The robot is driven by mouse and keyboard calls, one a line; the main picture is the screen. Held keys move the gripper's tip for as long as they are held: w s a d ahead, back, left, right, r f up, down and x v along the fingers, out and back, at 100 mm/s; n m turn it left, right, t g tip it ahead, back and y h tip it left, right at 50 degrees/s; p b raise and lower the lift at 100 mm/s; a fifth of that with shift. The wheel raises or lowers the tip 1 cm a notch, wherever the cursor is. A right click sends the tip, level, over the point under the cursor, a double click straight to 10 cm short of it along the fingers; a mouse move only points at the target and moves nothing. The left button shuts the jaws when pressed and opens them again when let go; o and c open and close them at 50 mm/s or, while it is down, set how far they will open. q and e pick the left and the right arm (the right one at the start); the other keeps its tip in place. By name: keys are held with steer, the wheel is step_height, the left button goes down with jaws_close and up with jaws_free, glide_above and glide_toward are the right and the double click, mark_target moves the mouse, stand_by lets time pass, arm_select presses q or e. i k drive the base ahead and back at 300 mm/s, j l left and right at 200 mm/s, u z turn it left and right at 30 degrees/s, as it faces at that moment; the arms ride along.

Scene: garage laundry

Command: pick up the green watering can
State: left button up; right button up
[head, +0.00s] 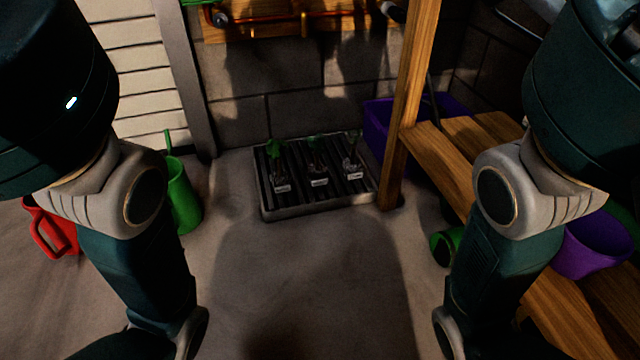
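A green watering can (185,198) stands on the concrete floor at the left. A thin green piece rises from its upper left, and my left arm hides part of it. Another green object (444,246) with a dark round opening is on the floor at the right, beside the wooden steps and partly hidden by my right arm; I cannot tell what it is. Both my arms hang down through the view, and their grippers are out of frame below.
A red can (58,235) with a loop handle is at far left. A grey tray (318,206) with several small labelled plants lies by the wall. Wooden steps (452,160), a purple bin (379,118) and a purple bucket (592,248) are at right. The middle floor is clear.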

mark_target(187, 210)
steer(key=i+j+u, duration=0.1)
steer(key=u, duration=0.9)
